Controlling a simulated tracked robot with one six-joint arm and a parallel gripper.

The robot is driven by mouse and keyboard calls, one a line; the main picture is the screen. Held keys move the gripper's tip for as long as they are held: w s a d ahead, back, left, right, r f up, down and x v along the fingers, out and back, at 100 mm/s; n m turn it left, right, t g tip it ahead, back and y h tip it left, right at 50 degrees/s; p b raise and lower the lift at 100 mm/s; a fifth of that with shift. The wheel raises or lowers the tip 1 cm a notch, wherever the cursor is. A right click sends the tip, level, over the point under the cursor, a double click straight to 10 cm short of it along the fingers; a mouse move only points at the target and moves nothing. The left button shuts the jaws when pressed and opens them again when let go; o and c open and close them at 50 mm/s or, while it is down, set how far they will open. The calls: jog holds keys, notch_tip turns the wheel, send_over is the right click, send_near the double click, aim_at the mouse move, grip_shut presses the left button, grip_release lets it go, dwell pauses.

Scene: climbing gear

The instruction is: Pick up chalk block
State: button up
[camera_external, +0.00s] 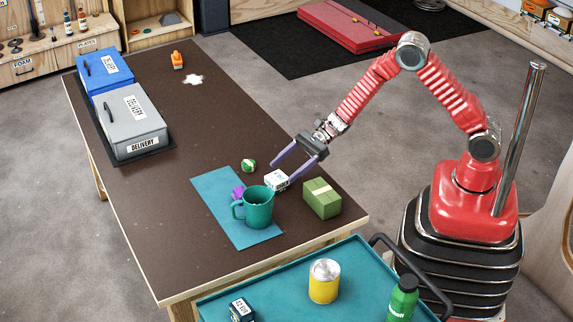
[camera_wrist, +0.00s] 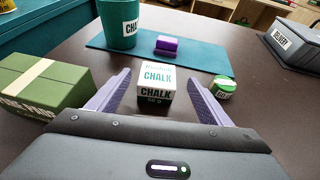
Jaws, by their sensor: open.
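The chalk block (camera_external: 277,180) is a small white cube with dark lettering, standing on the dark brown table (camera_external: 150,195). In the wrist view the chalk block (camera_wrist: 154,85) shows the word CHALK on its top and front. My gripper (camera_external: 281,174) is open, with its two purple fingers on either side of the chalk block. In the wrist view my gripper (camera_wrist: 160,85) has the block between its fingertips, with gaps at both sides. I cannot see either finger touching it.
A green box (camera_external: 322,198) stands close to the right, and a small green-lidded tin (camera_external: 248,165) to the left. A teal mug (camera_external: 258,208) and a purple item (camera_external: 238,192) stand on a blue mat (camera_external: 213,195).

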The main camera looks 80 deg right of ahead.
aim_at(279, 176)
jog(key=shift+x, duration=2.55)
jog(key=shift+s+f, duration=0.1)
jog(key=shift+s, duration=0.05)
jog(key=shift+c, duration=0.6)
jog(key=c, duration=1)
notch_tip(279, 176, up, 10)
jog(key=shift+r, duration=0.1)
